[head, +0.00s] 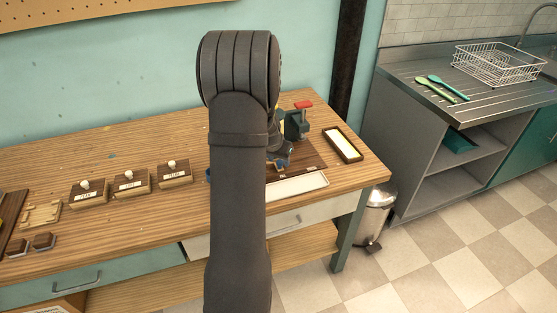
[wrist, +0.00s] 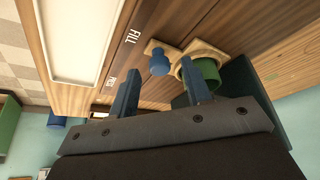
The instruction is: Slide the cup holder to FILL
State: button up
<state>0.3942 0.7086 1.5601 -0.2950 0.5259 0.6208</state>
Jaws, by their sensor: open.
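In the wrist view the cup holder (wrist: 206,47) is a pale wooden piece with a ring, and a green cup (wrist: 206,72) sits in the ring. A blue knob (wrist: 158,63) stands on the holder's pale base. My gripper (wrist: 162,68) is open, with its two blue fingers apart on either side of the knob; whether either touches it I cannot tell. The FILL label (wrist: 133,37) is on the dark board, left of the knob. A second label (wrist: 110,80) is hard to read. In the head view my arm hides most of the gripper and the holder.
A teal press with a red handle (head: 303,104) stands behind the board. A dark-framed tray (head: 345,144) lies right of it, and a white tray (head: 297,185) lies in front. Wooden boxes with knobs (head: 131,182) stand at left. The bench between has free room.

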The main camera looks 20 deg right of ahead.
jog(key=v, duration=1.6)
jog(key=shift+r, duration=0.3)
jog(key=shift+f, duration=0.15)
jog(key=x, duration=1.7)
jog(key=shift+f, duration=0.1)
jog(key=v, duration=1.7)
jog(key=x, duration=1.6)
jog(key=shift+f, duration=0.35)
jog(key=shift+w+a+f, duration=0.15)
jog(key=shift+w+a, duration=0.05)
jog(key=shift+a, duration=0.4)
jog(key=a, duration=0.5)
jog(key=a+r, duration=0.1)
jog(key=a, duration=0.1)
jog(key=shift+s+a, duration=0.1)
jog(key=shift+a, duration=0.2)
jog(key=v, duration=1.6)
